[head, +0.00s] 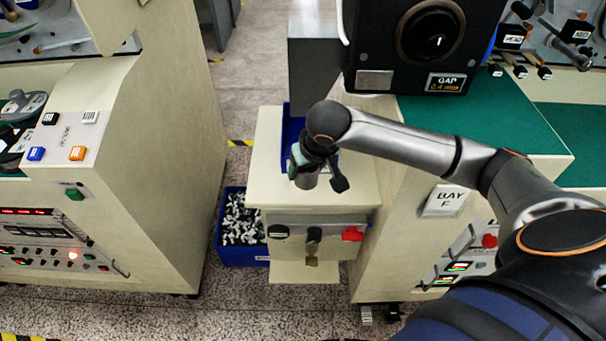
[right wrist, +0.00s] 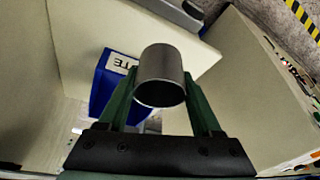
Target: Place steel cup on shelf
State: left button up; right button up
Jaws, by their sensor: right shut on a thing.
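The steel cup (right wrist: 162,78) is a plain grey metal cylinder, held between the two green fingers of my right gripper (right wrist: 160,110) in the right wrist view. In the head view my right gripper (head: 302,163) is over the cream top of a small cabinet (head: 265,178), and the cup (head: 306,181) shows only in part below it. I cannot tell whether the cup touches that top. No surface is clearly marked as the shelf. My left gripper is out of view.
A blue bin (right wrist: 108,80) with a white label stands beside the cup. A blue crate of metal parts (head: 240,222) is on the floor. A black machine head (head: 425,45) stands behind my right arm. A cream console (head: 150,150) is at left.

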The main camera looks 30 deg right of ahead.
jog(key=w+f, duration=0.1)
jog(key=f, duration=0.1)
jog(key=w+d+f, duration=0.1)
jog(key=w+f, duration=0.2)
jog(key=f, duration=0.1)
jog(key=shift+w+d+b, duration=0.3)
jog(key=shift+w+d, duration=0.1)
jog(key=shift+f, duration=1.55)
jog(key=shift+f, duration=0.1)
jog(key=o, duration=1.4)
